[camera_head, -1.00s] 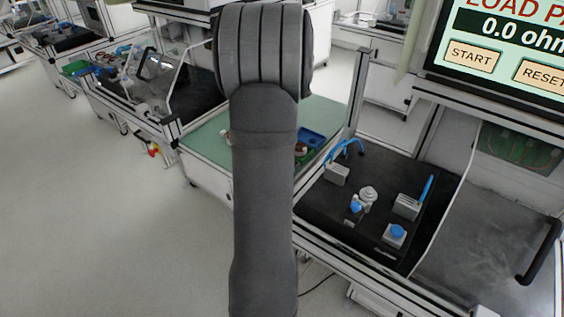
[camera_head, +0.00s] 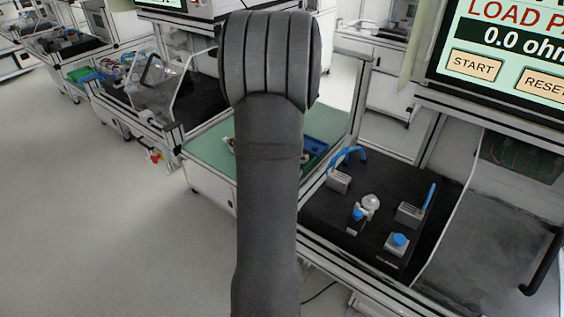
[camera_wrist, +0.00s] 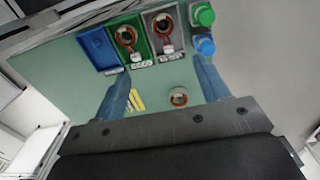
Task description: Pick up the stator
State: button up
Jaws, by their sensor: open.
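In the wrist view a ring-shaped stator (camera_wrist: 179,97) with a pale rim lies on the green mat (camera_wrist: 70,82). Two more stators with copper windings sit in trays: one (camera_wrist: 127,37) in the green tray (camera_wrist: 138,62), one (camera_wrist: 165,27) in the grey tray (camera_wrist: 180,46). My gripper (camera_wrist: 161,66) is open and empty. Its two blue fingers stand apart over the mat, and the loose stator shows between them, nearer the right finger. In the head view my arm hides most of the green table and the gripper.
An empty-looking blue tray (camera_wrist: 99,48) stands left of the green one. Green (camera_wrist: 203,15) and blue (camera_wrist: 205,46) round pieces are at the right. Small yellow strips (camera_wrist: 136,99) lie by the left finger. A black test plate (camera_head: 335,215) with fixtures is right of the table.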

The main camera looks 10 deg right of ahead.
notch_tip(320, 180, down, 12)
jog(key=shift+a+f, duration=0.15)
jog(key=f, duration=0.4)
jog(key=shift+s+a, duration=0.2)
jog(key=shift+s, duration=0.05)
jog(key=shift+f, duration=0.6)
jog(key=c, duration=1.1)
notch_tip(320, 180, up, 10)
jog(key=w+a+m, duration=0.3)
jog(key=a, duration=0.1)
jog(key=w+a+m, duration=0.3)
jog(key=w+a, duration=0.1)
jog(key=w+a+f+m, duration=0.1)
jog(key=w+a+m, duration=0.2)
jog(key=a, duration=0.1)
jog(key=shift+w, duration=0.4)
